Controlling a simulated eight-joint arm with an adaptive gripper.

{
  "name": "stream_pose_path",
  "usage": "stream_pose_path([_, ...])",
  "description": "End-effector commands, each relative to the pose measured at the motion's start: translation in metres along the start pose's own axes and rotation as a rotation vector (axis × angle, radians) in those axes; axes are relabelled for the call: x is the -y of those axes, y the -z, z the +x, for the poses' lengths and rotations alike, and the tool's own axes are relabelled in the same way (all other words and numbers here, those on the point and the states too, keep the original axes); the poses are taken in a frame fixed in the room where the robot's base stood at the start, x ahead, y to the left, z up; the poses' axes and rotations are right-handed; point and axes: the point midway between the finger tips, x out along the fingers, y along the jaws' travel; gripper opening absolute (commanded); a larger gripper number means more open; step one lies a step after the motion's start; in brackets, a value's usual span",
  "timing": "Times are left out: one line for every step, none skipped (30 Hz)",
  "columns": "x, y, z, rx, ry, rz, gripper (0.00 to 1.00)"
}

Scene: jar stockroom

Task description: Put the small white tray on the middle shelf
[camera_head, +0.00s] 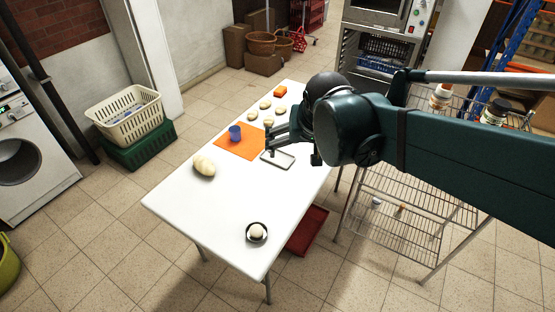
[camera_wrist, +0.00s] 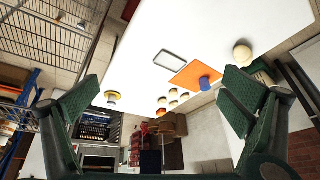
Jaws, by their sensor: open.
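The small white tray (camera_head: 279,160) lies flat on the white table (camera_head: 205,215), near its right edge, beside the orange mat. It shows as a pale rectangle with a dark rim in the wrist view (camera_wrist: 169,61). My gripper (camera_head: 269,142) is open and empty above the table, close to the tray's far left side in the head view. Its two spread fingers flank the wrist view (camera_wrist: 160,100). The wire shelf rack (camera_head: 418,195) stands right of the table. My arm hides part of it, so I cannot tell which visible shelf is the middle one.
An orange mat (camera_head: 240,143) with a blue cup (camera_head: 235,132), a pale loaf (camera_head: 204,166), several rolls and a dark bowl (camera_head: 257,233) are on the table. Jars (camera_head: 441,95) stand on the rack's top. A red tray (camera_head: 307,230) is below the table. The near tabletop is mostly clear.

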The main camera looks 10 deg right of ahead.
Motion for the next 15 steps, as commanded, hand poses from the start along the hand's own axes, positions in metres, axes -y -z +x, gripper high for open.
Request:
stream_pose_path([0.003,0.006,0.006,0.005,-0.005,0.010,1.00])
stream_pose_path([0.004,0.010,0.009,0.008,-0.007,0.017,1.00])
stream_pose_path([0.005,0.014,0.014,0.012,-0.012,0.025,1.00])
stream_pose_path([0.006,0.017,0.017,0.014,-0.015,0.033,1.00])
stream_pose_path([0.007,0.020,0.021,0.017,-0.018,0.040,1.00])
stream_pose_path([0.009,0.024,0.025,0.020,-0.023,0.047,1.00])
stream_pose_path([0.010,0.027,0.029,0.023,-0.026,0.055,1.00])
stream_pose_path([0.011,0.030,0.033,0.026,-0.030,0.062,1.00])
stream_pose_path([0.013,0.034,0.038,0.029,-0.034,0.070,1.00])
stream_pose_path([0.014,0.036,0.042,0.032,-0.037,0.077,1.00])
stream_pose_path([0.016,0.039,0.045,0.034,-0.040,0.084,1.00])
stream_pose_path([0.017,0.043,0.050,0.037,-0.045,0.092,1.00])
stream_pose_path([0.019,0.046,0.054,0.039,-0.048,0.100,1.00])
stream_pose_path([0.020,0.049,0.059,0.042,-0.052,0.107,1.00])
stream_pose_path([0.021,0.052,0.064,0.045,-0.057,0.115,1.00])
